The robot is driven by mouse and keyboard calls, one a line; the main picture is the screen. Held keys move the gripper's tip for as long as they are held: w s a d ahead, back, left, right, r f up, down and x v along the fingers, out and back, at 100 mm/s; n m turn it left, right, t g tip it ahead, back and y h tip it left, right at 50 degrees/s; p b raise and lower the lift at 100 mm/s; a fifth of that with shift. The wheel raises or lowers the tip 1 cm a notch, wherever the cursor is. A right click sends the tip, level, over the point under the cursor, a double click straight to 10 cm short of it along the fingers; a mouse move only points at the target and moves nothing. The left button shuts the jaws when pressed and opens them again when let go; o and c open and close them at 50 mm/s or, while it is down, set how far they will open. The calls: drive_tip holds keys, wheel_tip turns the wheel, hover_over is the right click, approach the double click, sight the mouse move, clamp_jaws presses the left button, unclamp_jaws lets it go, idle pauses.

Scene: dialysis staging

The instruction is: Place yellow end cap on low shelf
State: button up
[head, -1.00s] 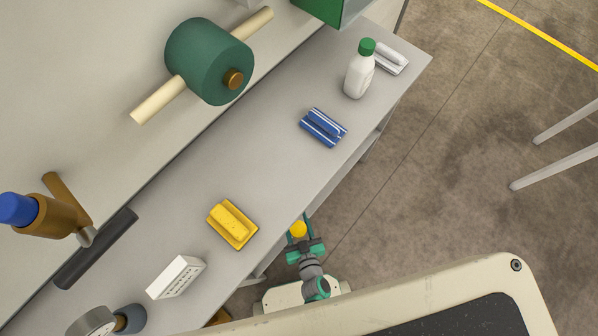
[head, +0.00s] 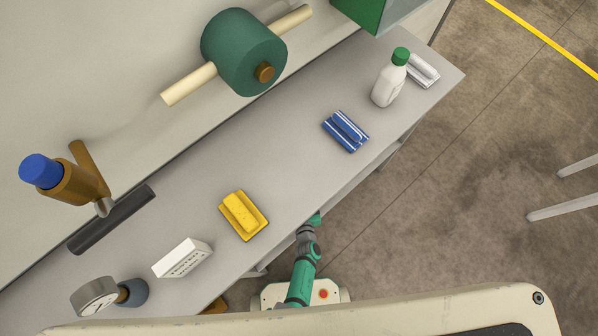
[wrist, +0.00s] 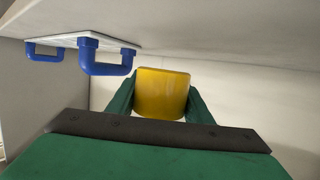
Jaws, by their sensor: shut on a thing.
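The yellow end cap (wrist: 162,88) is held between the two green fingers of my gripper (wrist: 160,98) in the wrist view. The fingers touch its left and right sides. In the head view the cap is hidden, and my arm reaches in beneath the front edge of the grey worktop.
A white plate with blue pipe-like handles (wrist: 105,58) is at upper left in the wrist view.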

drive_tip(key=shift+w+f, duration=0.2)
drive_tip(key=shift+w, duration=0.1)
drive_tip(key=shift+w+f, duration=0.2)
drive_tip(key=shift+f, duration=1.55)
drive_tip(key=o, duration=1)
drive_tip(key=shift+f, duration=0.1)
drive_tip(key=v, duration=1.2)
